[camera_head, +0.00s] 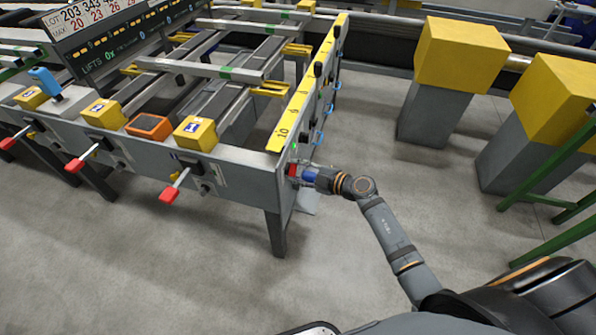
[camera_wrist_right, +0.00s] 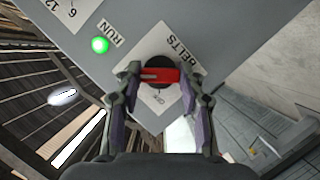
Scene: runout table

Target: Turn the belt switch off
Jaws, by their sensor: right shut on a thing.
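The belt switch has a red handle (camera_wrist_right: 168,75) on a black round base, set in a white plate marked BELTS (camera_wrist_right: 180,48). My right gripper (camera_wrist_right: 161,80) is shut on the red handle, one finger at each end of it. The handle lies level across the right wrist view, at a slant to the plate's edges. Small lettering below it is too small to read. In the head view the red switch (camera_head: 292,170) shows at the table's end corner with my right gripper (camera_head: 301,174) against it. My left gripper is not in view.
A green lamp (camera_wrist_right: 100,45) marked RUN is lit beside the switch. The runout table (camera_head: 240,172) carries yellow boxes and red levers (camera_head: 175,187) along its front. Yellow-topped grey pedestals (camera_head: 435,115) and a green frame (camera_head: 555,165) stand at right. Floor between is clear.

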